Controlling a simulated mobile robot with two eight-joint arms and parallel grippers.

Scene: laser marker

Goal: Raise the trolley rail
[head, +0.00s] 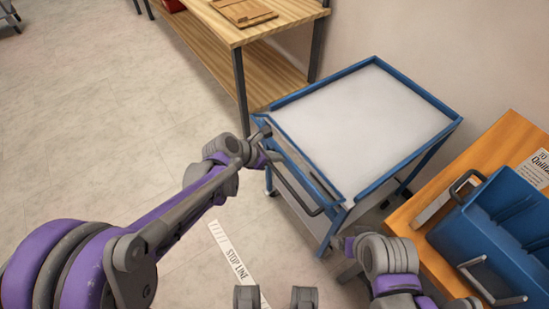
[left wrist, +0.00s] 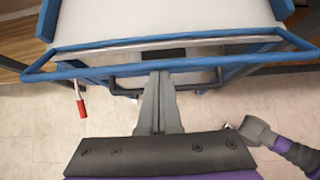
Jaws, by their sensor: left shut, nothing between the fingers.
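The blue trolley (head: 365,115) has a pale flat top with blue raised edges on its other sides. In the left wrist view the blue rail (left wrist: 95,70) runs across the near side and sits outside the top's edge, low rather than upright. A dark push handle (head: 292,190) lies just below it; it also shows in the left wrist view (left wrist: 197,86). My left gripper (head: 266,133) is shut and empty at the trolley's near left side. In the left wrist view its fingertips (left wrist: 159,73) overlap the rail's middle; I cannot tell whether they touch.
A wooden workbench (head: 215,28) with a lower shelf stands behind the trolley. An orange table (head: 505,140) with a blue bin (head: 510,225) is at right. My right forearm (head: 388,258) is near the trolley's front corner. A red grip (left wrist: 81,107) hangs at the trolley's left. The floor at left is clear.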

